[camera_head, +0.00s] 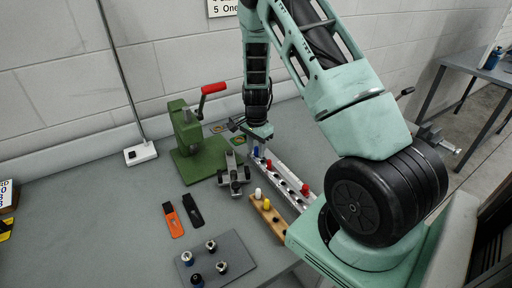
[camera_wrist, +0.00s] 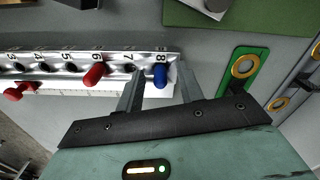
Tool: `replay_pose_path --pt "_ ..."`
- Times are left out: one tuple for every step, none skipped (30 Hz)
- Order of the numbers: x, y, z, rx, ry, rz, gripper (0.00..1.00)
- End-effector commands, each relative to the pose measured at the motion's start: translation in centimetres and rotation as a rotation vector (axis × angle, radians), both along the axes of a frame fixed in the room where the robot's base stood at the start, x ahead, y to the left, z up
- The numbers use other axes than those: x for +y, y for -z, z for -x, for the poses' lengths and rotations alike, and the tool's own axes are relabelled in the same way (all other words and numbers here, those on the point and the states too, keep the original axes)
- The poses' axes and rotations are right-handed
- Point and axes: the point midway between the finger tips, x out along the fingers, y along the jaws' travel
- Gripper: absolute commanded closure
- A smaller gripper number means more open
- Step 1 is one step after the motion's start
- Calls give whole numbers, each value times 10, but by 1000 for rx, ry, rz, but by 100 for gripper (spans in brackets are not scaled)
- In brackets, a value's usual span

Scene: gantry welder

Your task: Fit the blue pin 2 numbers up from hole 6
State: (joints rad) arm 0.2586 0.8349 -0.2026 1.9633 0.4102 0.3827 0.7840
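The metal rail (camera_wrist: 60,75) has a row of numbered holes, with 5, 6, 7 and 8 readable in the wrist view. The blue pin (camera_wrist: 160,76) stands at the hole marked 8; how deep it sits cannot be told. It also shows in the head view (camera_head: 256,151). A red pin (camera_wrist: 95,74) stands at hole 6. Hole 7 (camera_wrist: 129,69) between them looks empty. My gripper (camera_wrist: 158,84) is open, one finger on each side of the blue pin, with gaps showing. In the head view it is over the rail's far end.
A second red pin (camera_head: 305,189) stands farther along the rail. A wooden block (camera_head: 272,219) with a white pin (camera_head: 257,193) and a yellow pin (camera_head: 267,204) lies in front. A green press (camera_head: 195,145) stands left of the rail. A grey plate (camera_head: 222,258) holds several knobs.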

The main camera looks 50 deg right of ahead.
Motion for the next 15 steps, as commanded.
replay_pose_path --pt "0 0 0 0 0 0 61" --pt "0 0 0 0 0 0 61" --pt "0 0 0 0 0 0 61" --pt "0 0 0 0 0 0 61" --pt "0 0 0 0 0 0 61" --pt "0 0 0 0 0 0 61" --pt "0 0 0 0 0 0 61" --pt "0 -1 0 0 0 0 61" --pt "0 -2 0 -1 0 0 61" --pt "0 -4 0 -1 0 1 61" --pt "0 -7 -1 -2 0 1 61" --pt "0 -11 -1 -3 -1 2 61" --pt "0 -15 -1 -4 -1 2 61" --pt "0 -20 -1 -4 -2 1 61" --pt "0 -26 -1 -5 -1 2 61"
